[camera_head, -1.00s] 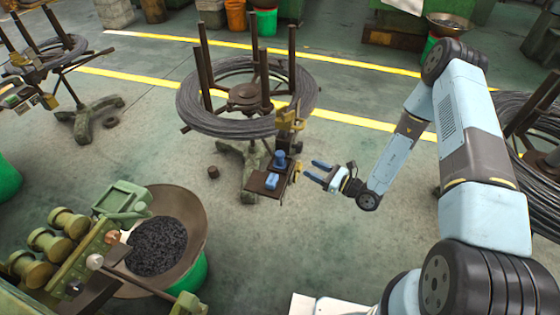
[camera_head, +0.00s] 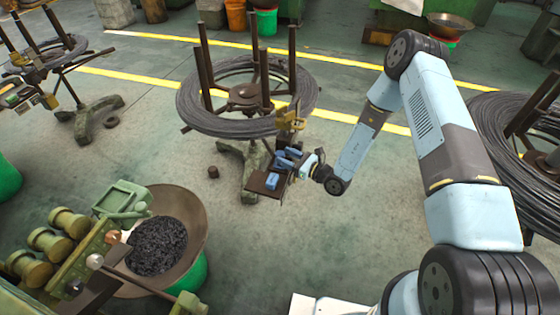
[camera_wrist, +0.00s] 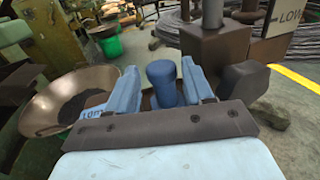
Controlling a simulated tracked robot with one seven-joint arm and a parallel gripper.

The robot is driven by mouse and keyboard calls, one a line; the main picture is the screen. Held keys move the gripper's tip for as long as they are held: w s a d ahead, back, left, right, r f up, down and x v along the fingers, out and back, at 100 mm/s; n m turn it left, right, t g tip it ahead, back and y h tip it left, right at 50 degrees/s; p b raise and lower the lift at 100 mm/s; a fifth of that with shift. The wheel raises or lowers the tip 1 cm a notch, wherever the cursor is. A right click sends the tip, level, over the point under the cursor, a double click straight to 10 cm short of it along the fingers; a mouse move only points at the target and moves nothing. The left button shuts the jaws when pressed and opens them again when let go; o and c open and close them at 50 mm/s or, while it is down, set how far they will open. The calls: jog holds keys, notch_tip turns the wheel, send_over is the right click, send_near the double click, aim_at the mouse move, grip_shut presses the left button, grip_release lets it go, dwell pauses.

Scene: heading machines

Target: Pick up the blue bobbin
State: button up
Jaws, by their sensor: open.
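The blue bobbin (camera_wrist: 162,88) stands upright between my gripper's two fingers in the wrist view. It is dark blue with a wider round top. My gripper (camera_wrist: 160,70) is open, with one light-blue finger on each side of the bobbin; I cannot tell whether either finger touches it. In the head view my gripper (camera_head: 286,159) is over the far right part of a small brown shelf (camera_head: 258,187), and the bobbin is mostly hidden by the fingers there.
A lighter blue block (camera_head: 272,181) lies on the shelf close to the gripper; it also shows in the wrist view (camera_wrist: 96,113). A wire-coil stand (camera_head: 240,120) rises behind the shelf. A bowl of dark pieces (camera_head: 195,215) stands at the lower left.

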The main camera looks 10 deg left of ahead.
jog(key=shift+x, duration=0.85)
jog(key=shift+c, duration=0.5)
jog(key=c, duration=0.8)
